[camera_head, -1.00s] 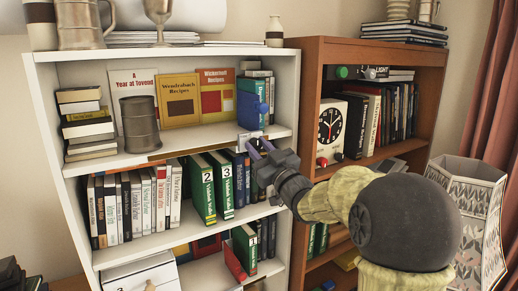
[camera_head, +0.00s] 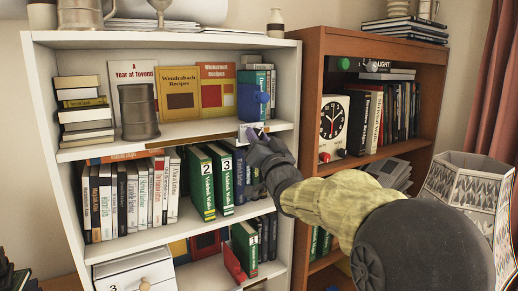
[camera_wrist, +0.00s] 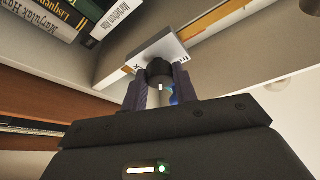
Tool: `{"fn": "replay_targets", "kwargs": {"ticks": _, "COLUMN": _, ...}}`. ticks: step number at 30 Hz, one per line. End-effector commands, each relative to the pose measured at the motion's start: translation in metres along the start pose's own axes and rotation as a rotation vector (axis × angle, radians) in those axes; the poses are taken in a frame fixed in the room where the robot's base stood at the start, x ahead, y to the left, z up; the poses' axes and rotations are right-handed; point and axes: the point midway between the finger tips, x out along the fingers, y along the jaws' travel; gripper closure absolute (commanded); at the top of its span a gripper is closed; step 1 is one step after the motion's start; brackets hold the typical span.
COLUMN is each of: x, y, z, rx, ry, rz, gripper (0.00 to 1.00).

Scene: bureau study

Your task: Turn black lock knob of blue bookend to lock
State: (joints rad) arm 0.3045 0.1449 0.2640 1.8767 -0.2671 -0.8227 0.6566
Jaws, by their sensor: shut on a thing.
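The blue bookend (camera_head: 248,103) stands at the right end of the white bookcase's upper shelf, beside several upright books. A blue round knob (camera_head: 262,98) is on its side. A pale plate (camera_wrist: 162,50) with small letters sits at the shelf's front edge and also shows in the head view (camera_head: 245,128). The black lock knob (camera_wrist: 158,68), with a white mark, is on this plate. My gripper (camera_wrist: 160,84) is shut on the black knob, one purple-grey finger at each side. In the head view my gripper (camera_head: 256,135) hides the knob.
Green and dark books (camera_head: 205,180) stand on the shelf below, close to my gripper. A metal tankard (camera_head: 139,112) stands further left. A brown bookcase (camera_head: 310,100) with a clock (camera_head: 332,120) is close on the right. A patterned lampshade (camera_head: 465,180) stands at far right.

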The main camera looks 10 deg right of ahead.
Motion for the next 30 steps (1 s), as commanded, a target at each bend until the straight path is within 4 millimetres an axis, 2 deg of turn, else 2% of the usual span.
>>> {"fn": "replay_targets", "kwargs": {"ticks": 21, "x": 0.0004, "y": -0.0041, "z": -0.001, "rx": 0.627, "ry": -0.001, "rz": 0.258, "gripper": 0.94}}
{"fn": "replay_targets", "kwargs": {"ticks": 30, "x": 0.0014, "y": -0.005, "z": -0.0027, "rx": 0.823, "ry": -0.002, "rz": 0.341, "gripper": 0.94}}
